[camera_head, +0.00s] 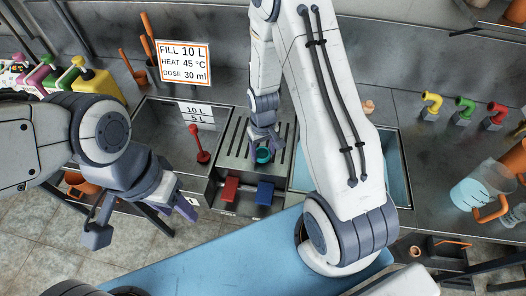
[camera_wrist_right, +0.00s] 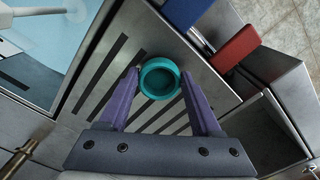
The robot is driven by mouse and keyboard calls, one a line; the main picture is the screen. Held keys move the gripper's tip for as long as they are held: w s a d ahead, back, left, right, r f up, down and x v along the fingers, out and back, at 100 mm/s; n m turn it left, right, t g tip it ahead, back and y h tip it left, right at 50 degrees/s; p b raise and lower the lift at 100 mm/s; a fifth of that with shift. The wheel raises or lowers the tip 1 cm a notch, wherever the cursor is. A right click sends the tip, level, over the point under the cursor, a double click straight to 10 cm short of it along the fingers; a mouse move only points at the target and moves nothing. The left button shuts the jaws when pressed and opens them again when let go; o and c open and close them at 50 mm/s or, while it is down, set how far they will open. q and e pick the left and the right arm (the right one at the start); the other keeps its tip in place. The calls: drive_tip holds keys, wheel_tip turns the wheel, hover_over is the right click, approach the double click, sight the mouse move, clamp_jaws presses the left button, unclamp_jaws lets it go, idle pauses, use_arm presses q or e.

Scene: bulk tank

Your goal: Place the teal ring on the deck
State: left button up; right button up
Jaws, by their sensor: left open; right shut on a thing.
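The teal ring (camera_head: 263,156) is at the slotted metal deck (camera_head: 236,151) between the two basins. In the right wrist view the teal ring (camera_wrist_right: 160,78) sits between the purple fingertips, over the slotted deck (camera_wrist_right: 118,60). My right gripper (camera_head: 264,143) is shut on the ring, reaching down from above. I cannot tell whether the ring touches the deck. My left gripper (camera_head: 142,222) is open and empty, over the floor in front of the left basin.
Red (camera_head: 230,189) and blue (camera_head: 265,192) blocks sit at the deck's front edge. A red-handled tool (camera_head: 200,145) stands in the left basin. The right basin (camera_head: 393,165) holds bluish liquid. A sign (camera_head: 184,63) stands behind. A jug (camera_head: 470,192) with an orange handle is at right.

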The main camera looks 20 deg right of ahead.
drive_tip(key=shift+f, duration=0.55)
drive_tip(key=shift+f, duration=0.2)
drive_tip(key=o, duration=1.3)
drive_tip(key=shift+r, duration=0.1)
